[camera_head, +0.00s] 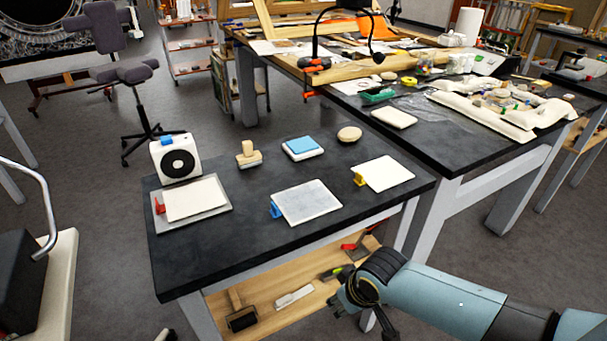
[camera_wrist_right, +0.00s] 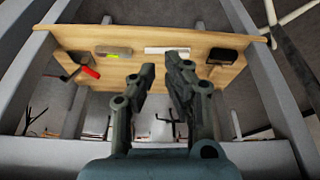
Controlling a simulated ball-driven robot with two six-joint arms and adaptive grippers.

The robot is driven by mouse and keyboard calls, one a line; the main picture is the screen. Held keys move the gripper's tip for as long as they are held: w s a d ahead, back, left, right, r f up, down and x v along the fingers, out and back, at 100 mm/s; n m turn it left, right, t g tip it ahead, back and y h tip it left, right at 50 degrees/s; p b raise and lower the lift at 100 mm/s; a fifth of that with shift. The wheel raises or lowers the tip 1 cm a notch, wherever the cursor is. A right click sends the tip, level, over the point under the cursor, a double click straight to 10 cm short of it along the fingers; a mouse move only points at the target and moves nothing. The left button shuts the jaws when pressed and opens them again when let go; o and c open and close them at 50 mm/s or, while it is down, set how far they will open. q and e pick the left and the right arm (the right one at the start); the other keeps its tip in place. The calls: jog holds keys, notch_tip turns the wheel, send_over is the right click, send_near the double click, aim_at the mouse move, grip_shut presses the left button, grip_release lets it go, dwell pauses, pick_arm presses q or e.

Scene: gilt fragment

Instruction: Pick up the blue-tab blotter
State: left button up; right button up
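The blue-tab blotter (camera_head: 309,203) is a pale grey-white pad with a blue tab (camera_head: 276,211) on its left edge. It lies flat near the front edge of the black table, in the head view. My right gripper (camera_head: 364,311) is in front of the table and to the right of the blotter, apart from it. In the right wrist view its two dark fingers (camera_wrist_right: 161,75) stand apart with nothing between them. The blotter cannot be made out in that view. My left gripper is not in view.
The yellow-tab blotter (camera_head: 386,174) and the red-tab blotter (camera_head: 196,199) lie on either side. Behind are a wooden-handled stamp (camera_head: 248,155), a blue-topped pad (camera_head: 303,147), a round stone (camera_head: 349,134) and a white device (camera_head: 176,158). A wooden lower shelf (camera_wrist_right: 216,76) holds tools.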

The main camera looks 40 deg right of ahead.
jog(key=w+a+r+t+p, duration=0.1)
jog(key=w+r+p, duration=0.15)
jog(key=r, duration=0.65)
jog(key=w+a+r+p, duration=0.1)
jog(key=w+r, duration=0.3)
jog(key=r, duration=0.5)
jog(key=m+t+y+p, duration=0.1)
jog(key=p, duration=0.1)
send_near(278, 215)
jog(key=shift+w+a+f+b, duration=0.1)
jog(key=shift+w+f+b, duration=0.3)
jog(key=shift+w, duration=0.45)
jog(key=shift+w+f, duration=0.35)
jog(key=shift+f, duration=0.2)
jog(key=x, duration=0.4)
jog(key=shift+w+f, duration=0.1)
jog(key=shift+w, duration=0.15)
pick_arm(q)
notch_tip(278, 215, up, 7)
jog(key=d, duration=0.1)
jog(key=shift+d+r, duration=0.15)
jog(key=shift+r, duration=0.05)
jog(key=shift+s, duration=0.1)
pick_arm(e)
grip_shut()
